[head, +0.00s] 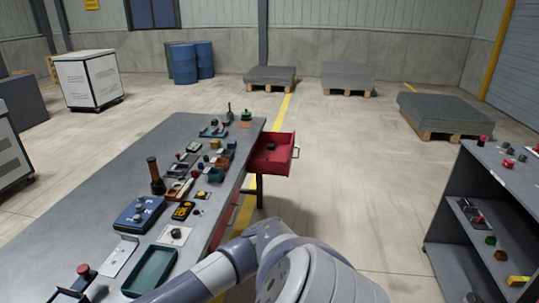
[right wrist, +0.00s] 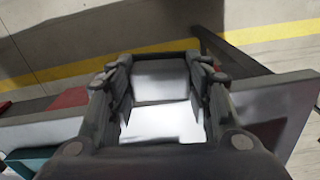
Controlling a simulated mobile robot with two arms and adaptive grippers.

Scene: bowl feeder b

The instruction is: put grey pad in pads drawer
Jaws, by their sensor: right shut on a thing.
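My right gripper (right wrist: 160,95) is shut on a pale grey, blocky piece, which I take to be the grey pad (right wrist: 160,82). In the right wrist view the pad sits between the two dark fingers, and its nearer face is brightly lit. A red drawer (head: 272,150) stands pulled out from the far right side of the grey workbench (head: 185,128). I see no label telling whether it is the pads drawer. In the head view my right arm crosses the bottom, and its gripper is out of frame. My left gripper is not in view.
A green tray (head: 152,270), a blue box (head: 138,214) and several small parts crowd the bench's right side. Its left side is mostly bare. A grey shelf (head: 447,225) stands at the right. The floor between is clear.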

